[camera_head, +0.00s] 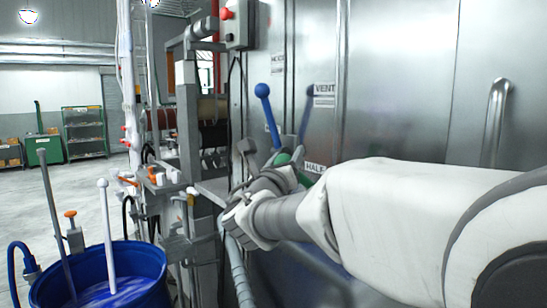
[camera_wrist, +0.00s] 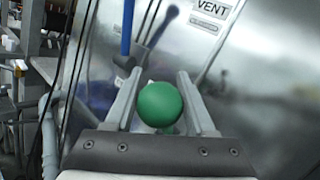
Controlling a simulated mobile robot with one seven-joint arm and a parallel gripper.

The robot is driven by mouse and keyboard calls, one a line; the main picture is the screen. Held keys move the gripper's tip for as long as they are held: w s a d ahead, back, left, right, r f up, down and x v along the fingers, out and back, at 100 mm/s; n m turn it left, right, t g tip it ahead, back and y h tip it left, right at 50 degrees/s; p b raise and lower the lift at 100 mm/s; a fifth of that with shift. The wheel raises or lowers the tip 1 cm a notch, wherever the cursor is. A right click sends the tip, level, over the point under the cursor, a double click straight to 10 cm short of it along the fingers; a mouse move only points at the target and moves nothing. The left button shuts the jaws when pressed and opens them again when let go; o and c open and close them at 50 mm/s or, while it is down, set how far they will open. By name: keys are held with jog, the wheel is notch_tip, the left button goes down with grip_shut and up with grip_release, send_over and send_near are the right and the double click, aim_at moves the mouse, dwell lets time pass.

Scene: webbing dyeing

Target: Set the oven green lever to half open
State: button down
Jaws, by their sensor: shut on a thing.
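The green lever's round knob (camera_wrist: 160,104) sits between the two fingers of my gripper (camera_wrist: 157,100) in the wrist view, and the fingers are closed around it. In the head view the green knob (camera_head: 283,158) shows only partly behind my gripper (camera_head: 280,172). The lever's shaft is mostly hidden. A label reading "HALF" (camera_head: 315,167) is on the steel oven wall just right of the knob, partly covered by my arm.
A blue-knobbed lever (camera_head: 265,105) stands up just above my gripper, near a "VENT" label (camera_head: 324,89). A vertical door handle (camera_head: 495,120) is at right. A blue dye tub (camera_head: 150,262) with rods stands at lower left. Open floor lies beyond it.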

jog(key=shift+s+a+r, duration=0.1)
jog(key=shift+s+a, duration=0.05)
jog(key=shift+a, duration=0.35)
jog(key=c, duration=0.7)
grip_release()
jog(key=shift+o, duration=1.4)
jog(key=shift+s+a, duration=0.15)
jog(key=shift+a, duration=0.05)
jog(key=shift+o, duration=0.7)
jog(key=shift+d, duration=0.2)
jog(key=v, duration=1.7)
jog(key=shift+s+b, duration=0.2)
jog(key=shift+b, duration=0.2)
jog(key=shift+d, duration=0.1)
